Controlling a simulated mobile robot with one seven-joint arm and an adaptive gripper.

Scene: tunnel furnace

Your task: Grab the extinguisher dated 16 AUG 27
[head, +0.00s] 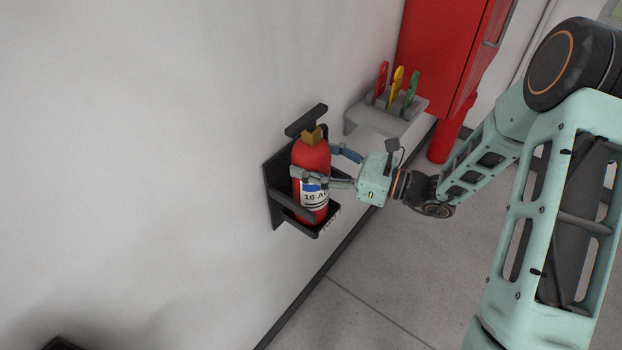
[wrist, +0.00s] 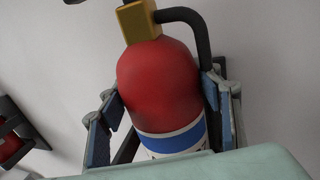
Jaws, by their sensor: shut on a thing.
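A red extinguisher (head: 312,158) with a brass-coloured neck and black handle stands upright in a black wall bracket (head: 279,203). Its white and blue label reads "16 A..." in the head view; the rest of the date is hidden round the side. My gripper (head: 328,168) reaches it from the right, with its fingers on either side of the red body, shut on it. In the wrist view the extinguisher (wrist: 160,85) fills the middle, between the two blue-padded fingers. The lower label is hidden there by my gripper's housing.
A grey wall holder (head: 383,121) with red, yellow and green handled tools is behind my gripper. A red cabinet (head: 440,50) stands beyond it. Another red object in a black bracket (wrist: 22,130) shows at the wrist view's left edge. The floor below is clear.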

